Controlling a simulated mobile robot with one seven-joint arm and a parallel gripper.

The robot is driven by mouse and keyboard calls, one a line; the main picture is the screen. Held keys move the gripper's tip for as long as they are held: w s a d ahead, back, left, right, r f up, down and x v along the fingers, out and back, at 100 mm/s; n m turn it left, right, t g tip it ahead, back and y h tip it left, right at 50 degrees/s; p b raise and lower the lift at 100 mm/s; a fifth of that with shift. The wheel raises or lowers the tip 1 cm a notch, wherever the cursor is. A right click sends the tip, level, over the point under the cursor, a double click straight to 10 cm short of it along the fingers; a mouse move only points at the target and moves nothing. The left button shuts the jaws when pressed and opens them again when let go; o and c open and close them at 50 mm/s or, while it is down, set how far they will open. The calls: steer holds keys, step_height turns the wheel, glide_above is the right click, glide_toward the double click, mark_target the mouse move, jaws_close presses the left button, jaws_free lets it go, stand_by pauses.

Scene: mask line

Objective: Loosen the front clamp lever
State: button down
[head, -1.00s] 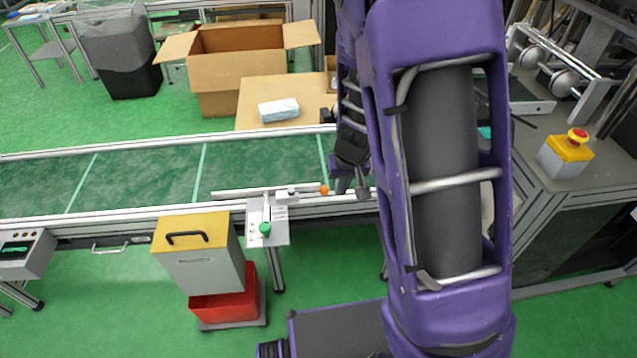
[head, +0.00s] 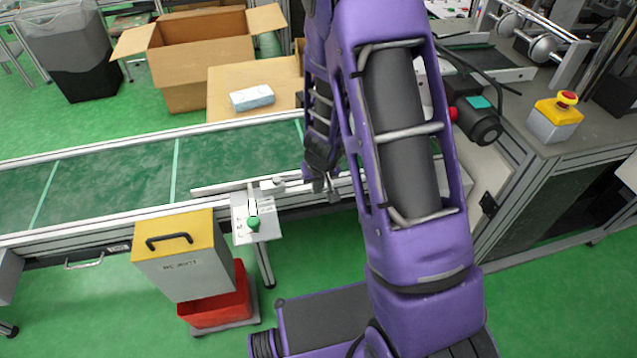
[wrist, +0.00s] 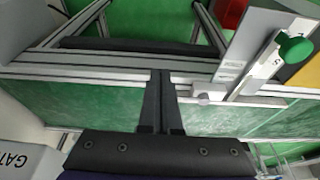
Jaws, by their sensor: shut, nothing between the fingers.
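The clamp block (head: 279,181) is a small grey piece on the conveyor's front guide rail. It also shows in the wrist view (wrist: 208,95), right of my fingers. The orange-tipped lever beside it is hidden now, apparently behind my gripper. My gripper (head: 326,191) is just right of the block, over the conveyor's front edge. In the wrist view my two dark fingers (wrist: 161,76) are shut together with nothing between them. I cannot tell whether they touch the lever. A green knob (head: 254,223) sits on a pale scale plate (head: 241,236) nearby.
The conveyor belt (head: 110,181) runs across behind. A yellow-topped box (head: 174,232) and red bin (head: 215,306) stand in front, left of my arm. A packet (head: 251,97) lies on the table beyond. A red emergency button (head: 567,98) is at right.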

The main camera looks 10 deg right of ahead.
steer(key=shift+w+f+p, duration=0.2)
steer(key=shift+w, duration=0.5)
steer(key=shift+w+f+p, duration=0.25)
steer(key=shift+w, duration=0.45)
steer(key=shift+w+f+p, duration=0.2)
steer(key=shift+w, duration=0.5)
steer(key=shift+w+d, duration=0.3)
steer(key=shift+w, duration=0.35)
steer(key=shift+w+d, duration=0.25)
steer(key=shift+w, duration=0.35)
steer(key=shift+s, duration=0.1)
